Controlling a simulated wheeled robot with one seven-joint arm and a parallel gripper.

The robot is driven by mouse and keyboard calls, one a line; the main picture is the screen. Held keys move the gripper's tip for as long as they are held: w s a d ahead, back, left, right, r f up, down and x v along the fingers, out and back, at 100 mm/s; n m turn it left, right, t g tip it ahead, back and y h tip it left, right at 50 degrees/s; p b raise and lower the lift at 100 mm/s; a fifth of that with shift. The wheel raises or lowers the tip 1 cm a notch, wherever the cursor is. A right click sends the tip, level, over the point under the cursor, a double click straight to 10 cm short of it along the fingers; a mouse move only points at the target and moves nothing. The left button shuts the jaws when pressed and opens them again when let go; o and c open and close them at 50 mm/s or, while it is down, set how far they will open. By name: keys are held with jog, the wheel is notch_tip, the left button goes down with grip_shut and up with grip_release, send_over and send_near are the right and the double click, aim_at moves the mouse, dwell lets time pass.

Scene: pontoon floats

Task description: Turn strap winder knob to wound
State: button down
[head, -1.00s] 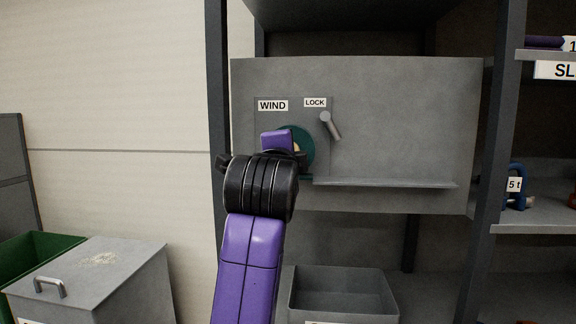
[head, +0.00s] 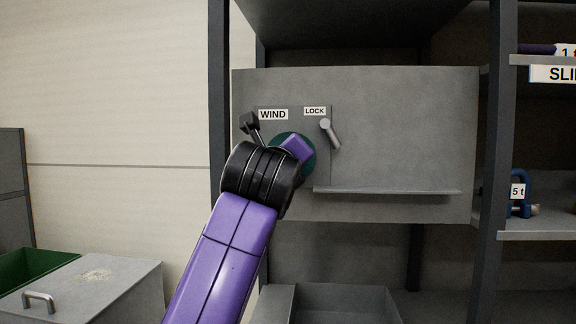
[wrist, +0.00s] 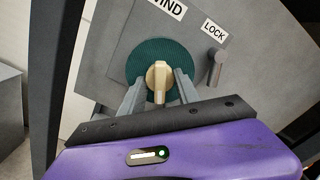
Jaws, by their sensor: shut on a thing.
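The strap winder knob (wrist: 159,78) is a cream-coloured bar handle on a round dark green disc (wrist: 134,68). In the wrist view it stands between my two grey fingers, and my gripper (wrist: 160,82) is shut on it. The wrist picture is tilted against the panel. In the head view my gripper and wrist cover the knob, and only part of the green disc (head: 309,162) shows. The WIND label (head: 273,114) is above the disc. The knob's exact setting cannot be read.
A grey LOCK lever (head: 330,134) sits right of the disc, close to my gripper. A narrow ledge (head: 390,191) runs along the panel below. Dark rack posts (head: 490,150) flank the panel. A grey lidded box (head: 100,285) stands at the lower left.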

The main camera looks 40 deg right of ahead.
jog(key=shift+f+m, duration=0.15)
jog(key=shift+m, duration=1.55)
jog(key=c, duration=0.9)
grip_release()
jog(key=shift+a, duration=0.1)
jog(key=shift+p+v, duration=0.5)
jog(key=shift+v, duration=3.35)
